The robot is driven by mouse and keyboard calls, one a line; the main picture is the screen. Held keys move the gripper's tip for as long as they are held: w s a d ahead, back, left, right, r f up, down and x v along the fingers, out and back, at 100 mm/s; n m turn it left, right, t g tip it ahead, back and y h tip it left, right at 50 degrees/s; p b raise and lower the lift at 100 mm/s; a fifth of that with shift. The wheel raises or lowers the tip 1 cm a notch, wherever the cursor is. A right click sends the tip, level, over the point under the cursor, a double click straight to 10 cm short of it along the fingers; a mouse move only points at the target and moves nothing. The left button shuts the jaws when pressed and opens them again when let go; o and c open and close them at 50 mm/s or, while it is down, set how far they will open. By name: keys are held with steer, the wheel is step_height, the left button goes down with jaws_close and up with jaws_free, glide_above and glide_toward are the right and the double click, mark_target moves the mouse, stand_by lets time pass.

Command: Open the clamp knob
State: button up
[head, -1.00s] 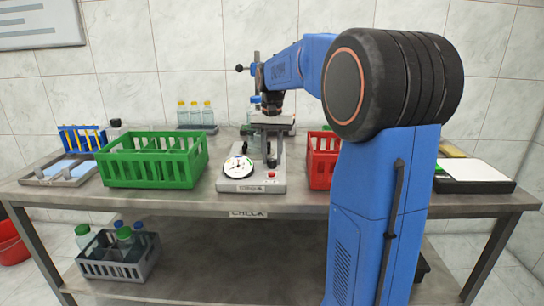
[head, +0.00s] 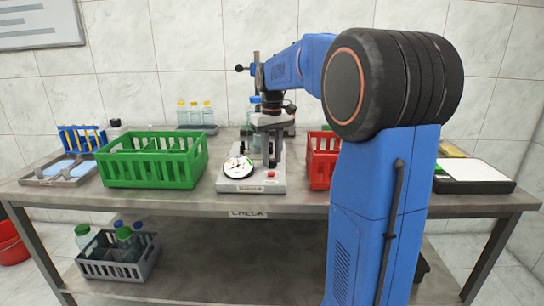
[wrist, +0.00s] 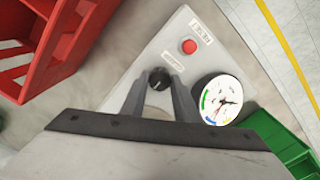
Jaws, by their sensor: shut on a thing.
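The clamp knob (wrist: 158,74) is a small black knob on the light grey panel of the check station (head: 250,186), seen in the wrist view. My gripper (wrist: 158,84) is shut on it, one grey finger on each side. The head view shows my gripper (head: 268,148) upright over the station, pointing down. The knob cannot be made out clearly there. A red button (wrist: 190,46) and a round white dial (wrist: 222,99) with coloured bands sit on the same panel near the knob.
A green crate (head: 150,172) stands left of the station and a red crate (head: 320,170) close to its right, partly behind my arm. Bottles (head: 195,112) stand at the back. A blue rack (head: 82,138) is at far left. The bench front is clear.

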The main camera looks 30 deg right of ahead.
mark_target(272, 160)
stand_by(0.5)
steer(key=o, duration=1.1)
steer(key=shift+c, duration=0.2)
step_height(272, 160, up, 18)
steer(key=shift+f, duration=0.25)
steer(key=s+a+f+t, duration=0.1)
steer(key=s+a+f, duration=0.4)
steer(key=s+f, duration=0.4)
steer(key=s+a+f+t, duration=0.2)
steer(key=s+a+f, duration=0.3)
steer(key=s+f, duration=0.4)
steer(key=s+a+f+t, duration=0.1)
steer(key=s+a+f, duration=0.5)
steer(key=s+f, duration=0.4)
steer(key=shift+s+t, duration=0.4)
steer(key=shift+s, duration=0.8)
